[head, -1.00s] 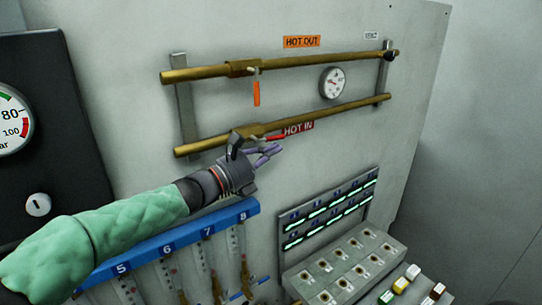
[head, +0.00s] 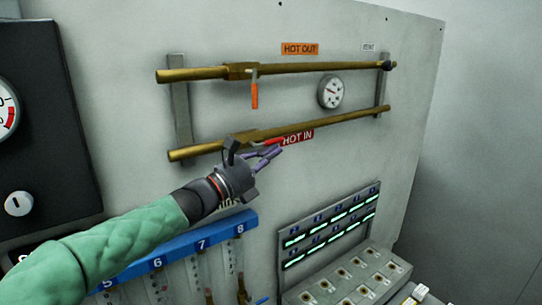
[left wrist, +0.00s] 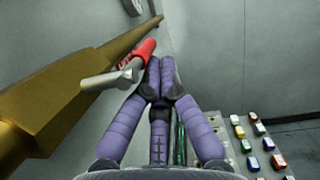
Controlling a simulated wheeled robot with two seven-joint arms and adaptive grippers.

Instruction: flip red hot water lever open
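The red hot water lever (head: 269,141) sits on the lower brass pipe (head: 350,121), beside the red HOT IN label (head: 298,139). It points right, roughly along the pipe. In the left wrist view its red handle (left wrist: 137,53) and bare metal shank show left of my fingers. My left gripper (head: 276,152) is just below the lever in the head view. In the left wrist view its purple fingers (left wrist: 161,66) are drawn together at the tips, beside the red handle, with nothing seen between them. Whether a finger touches the handle cannot be told. My right gripper is out of view.
The upper brass pipe (head: 320,67) carries an orange lever (head: 254,93) hanging down. A round gauge (head: 331,91) sits between the pipes. Below are a blue numbered rail (head: 180,244) and a panel of lit slots (head: 330,225). The wall right of the pipes is bare.

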